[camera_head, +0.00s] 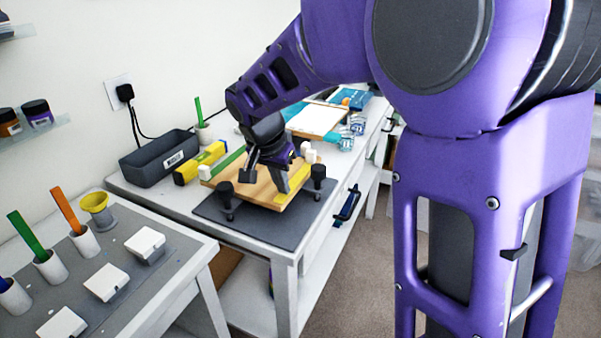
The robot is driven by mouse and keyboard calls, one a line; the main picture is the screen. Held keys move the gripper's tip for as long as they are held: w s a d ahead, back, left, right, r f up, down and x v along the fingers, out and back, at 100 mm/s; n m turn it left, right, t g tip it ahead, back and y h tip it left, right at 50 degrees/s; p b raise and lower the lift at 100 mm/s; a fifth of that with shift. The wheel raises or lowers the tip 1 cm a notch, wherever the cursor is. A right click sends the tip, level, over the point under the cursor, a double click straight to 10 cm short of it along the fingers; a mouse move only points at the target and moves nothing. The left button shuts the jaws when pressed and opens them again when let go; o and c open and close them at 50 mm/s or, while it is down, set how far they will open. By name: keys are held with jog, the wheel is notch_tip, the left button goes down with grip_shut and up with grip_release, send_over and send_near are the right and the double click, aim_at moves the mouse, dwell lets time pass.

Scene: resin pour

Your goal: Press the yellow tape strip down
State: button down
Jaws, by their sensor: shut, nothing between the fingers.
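The yellow tape strip (293,186) lies along the right side of a wooden board (249,190) on the table. My gripper (282,188) is over the board, shut and empty, with its fingertips pointing down right beside the strip's left edge in this view. I cannot tell whether the fingertips touch the strip or the board. Part of the strip and much of the board are hidden behind my gripper and wrist.
Black clamp knobs (226,190) stand at the board's near corners on a dark mat (240,222). A yellow level (200,163) and a grey bin (158,157) stand further left. Jars (357,124) stand behind.

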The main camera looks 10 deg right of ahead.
aim_at(306, 169)
jog(key=shift+w+d+f, duration=0.2)
jog(key=shift+w+d, duration=0.4)
jog(key=shift+w, duration=0.15)
jog(key=shift+w+d+r+p, duration=0.1)
jog(key=shift+w+d+p, duration=0.2)
jog(key=shift+w+d, duration=0.45)
jog(key=shift+w+d+r+p, duration=0.1)
jog(key=shift+w+d+p, duration=0.25)
jog(key=shift+w, duration=0.7)
jog(key=shift+w+d+r+p, duration=0.1)
jog(key=shift+w+d+p, duration=0.1)
jog(key=shift+w+d, duration=0.6)
jog(key=shift+w+a, duration=0.15)
jog(key=shift+w, duration=0.05)
jog(key=shift+w+d+f, duration=0.2)
jog(key=shift+w+d, duration=0.35)
jog(key=shift+w, duration=0.2)
jog(key=shift+r+p, duration=1.8)
jog(key=shift+r, duration=0.75)
jog(key=shift+a, duration=0.15)
